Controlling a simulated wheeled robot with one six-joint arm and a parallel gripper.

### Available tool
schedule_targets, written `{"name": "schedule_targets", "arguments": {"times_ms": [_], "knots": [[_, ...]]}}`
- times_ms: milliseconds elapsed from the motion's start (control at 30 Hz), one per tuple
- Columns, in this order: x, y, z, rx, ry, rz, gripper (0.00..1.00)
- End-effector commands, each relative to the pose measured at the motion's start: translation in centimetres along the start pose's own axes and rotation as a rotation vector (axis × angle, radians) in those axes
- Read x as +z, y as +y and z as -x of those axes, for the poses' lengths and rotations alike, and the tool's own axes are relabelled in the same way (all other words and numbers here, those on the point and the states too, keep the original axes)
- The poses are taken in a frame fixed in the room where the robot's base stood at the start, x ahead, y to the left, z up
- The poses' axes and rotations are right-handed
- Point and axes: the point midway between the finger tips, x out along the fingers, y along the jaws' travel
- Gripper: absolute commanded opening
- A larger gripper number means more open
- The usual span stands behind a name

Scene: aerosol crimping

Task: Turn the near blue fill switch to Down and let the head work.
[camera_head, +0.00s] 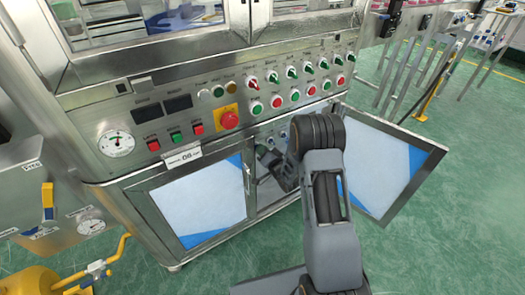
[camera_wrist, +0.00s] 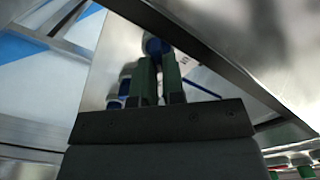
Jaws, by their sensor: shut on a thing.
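My gripper (camera_wrist: 158,68) reaches into the open lower cabinet under the control panel. In the wrist view its two green fingers are closed on a round blue switch (camera_wrist: 153,45), which shows at their tips. A second blue part (camera_wrist: 125,84) sits lower left of the fingers, partly hidden by them. The switch's pointer and labels cannot be read. In the head view my arm covers much of the cabinet opening, and the switch in my grip cannot be made out.
The cabinet's right door (camera_head: 378,163) stands open and its left door (camera_head: 190,203) is shut. The control panel (camera_head: 190,95) above carries several knobs and buttons, with a red emergency stop (camera_head: 229,120). A metal edge (camera_wrist: 215,55) runs close above the gripper.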

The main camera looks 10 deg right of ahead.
Motion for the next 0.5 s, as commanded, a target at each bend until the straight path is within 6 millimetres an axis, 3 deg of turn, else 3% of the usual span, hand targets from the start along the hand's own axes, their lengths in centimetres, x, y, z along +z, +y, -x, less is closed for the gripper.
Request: {"name": "schedule_targets", "arguments": {"times_ms": [200, 233, 500], "knots": [[-0.09, 0.0, -0.04, 0.0, 0.003, -0.001, 0.0], [-0.09, 0.0, -0.04, 0.0, 0.003, -0.001, 0.12], [-0.04, 0.0, -0.02, 0.0, 0.001, 0.0, 0.35]]}}
